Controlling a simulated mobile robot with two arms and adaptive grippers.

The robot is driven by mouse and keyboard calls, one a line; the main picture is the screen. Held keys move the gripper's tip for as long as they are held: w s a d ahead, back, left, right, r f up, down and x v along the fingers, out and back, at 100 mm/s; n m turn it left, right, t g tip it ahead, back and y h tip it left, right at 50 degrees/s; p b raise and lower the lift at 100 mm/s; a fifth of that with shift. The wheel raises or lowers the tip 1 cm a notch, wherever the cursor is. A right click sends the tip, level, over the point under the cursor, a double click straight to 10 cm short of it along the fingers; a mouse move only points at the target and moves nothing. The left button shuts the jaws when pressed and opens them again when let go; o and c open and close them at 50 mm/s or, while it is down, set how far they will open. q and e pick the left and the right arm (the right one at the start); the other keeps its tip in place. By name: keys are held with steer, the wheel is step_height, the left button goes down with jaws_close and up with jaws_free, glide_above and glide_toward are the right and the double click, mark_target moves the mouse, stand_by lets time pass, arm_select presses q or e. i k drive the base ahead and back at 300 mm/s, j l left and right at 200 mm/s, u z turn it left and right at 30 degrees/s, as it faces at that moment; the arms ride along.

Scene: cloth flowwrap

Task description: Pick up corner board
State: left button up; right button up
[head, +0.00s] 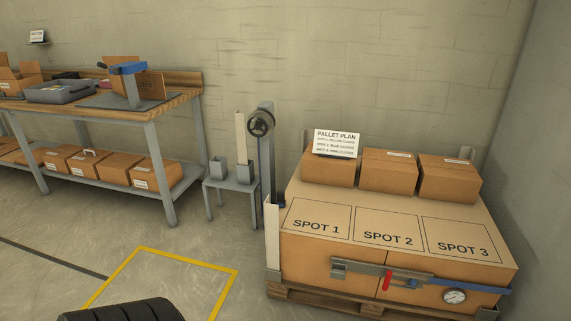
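A tall, narrow cream corner board (241,136) stands upright on a small grey stand (221,186), its lower end in or behind a grey holder (245,173). A second grey holder (218,167) beside it shows no board. A pale upright corner board (272,240) is at the front left corner of the pallet load (300,255). Neither of my grippers is in view.
A grey post with a reel (260,123) rises right beside the small stand. A strapping tool with a red handle and a gauge (455,296) lies across the load's front. A workbench (165,103) stands at left. The floor inside the yellow outline (190,257) looks partly clear.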

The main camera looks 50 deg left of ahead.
mark_target(239, 118)
steer(key=u, duration=1.9)
